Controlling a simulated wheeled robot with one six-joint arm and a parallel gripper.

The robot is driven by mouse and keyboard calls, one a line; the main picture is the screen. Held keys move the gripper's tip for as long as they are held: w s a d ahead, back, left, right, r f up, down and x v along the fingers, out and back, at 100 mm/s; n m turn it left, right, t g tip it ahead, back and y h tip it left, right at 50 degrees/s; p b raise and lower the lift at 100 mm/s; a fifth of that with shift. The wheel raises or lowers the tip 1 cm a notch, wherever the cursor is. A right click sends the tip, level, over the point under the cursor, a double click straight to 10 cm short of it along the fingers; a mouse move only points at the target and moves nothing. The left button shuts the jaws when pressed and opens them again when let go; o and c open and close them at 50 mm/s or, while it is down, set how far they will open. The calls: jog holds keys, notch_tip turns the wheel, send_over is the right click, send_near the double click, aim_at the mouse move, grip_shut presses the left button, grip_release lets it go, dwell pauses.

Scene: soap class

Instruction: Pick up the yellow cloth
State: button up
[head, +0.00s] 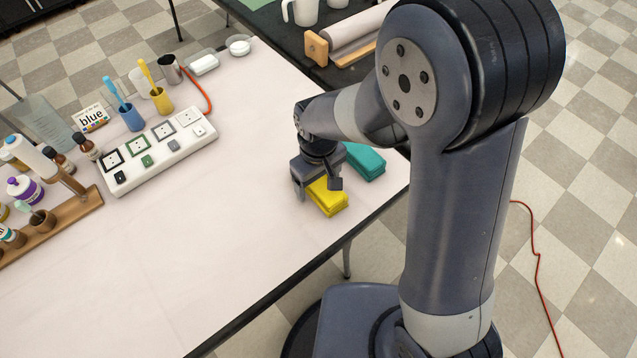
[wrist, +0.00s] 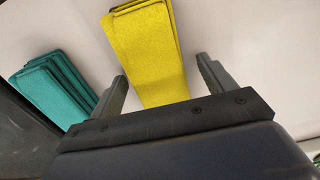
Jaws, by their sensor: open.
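The yellow cloth (head: 329,197) is a folded stack lying on the pale table near its right edge. It also shows in the wrist view (wrist: 147,50), running up from between my fingers to the top of the picture. My gripper (head: 316,182) is over the cloth's far part in the head view and hides some of it. In the wrist view my gripper (wrist: 160,82) is open, with one finger on each side of the cloth's near end. A gap shows between the cloth and the right finger. I cannot tell how far the fingertips are above the table.
A folded teal cloth (head: 364,161) lies close beside the yellow one, left of my gripper in the wrist view (wrist: 55,88). A white power strip (head: 160,152), cups and a wooden rack (head: 60,226) stand to the left. The table front (head: 180,290) is clear.

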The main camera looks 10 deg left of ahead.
jog(key=shift+f, duration=0.1)
jog(key=c, duration=1.1)
jog(key=shift+o, duration=0.2)
notch_tip(320, 180, up, 10)
jog(key=shift+p, duration=0.5)
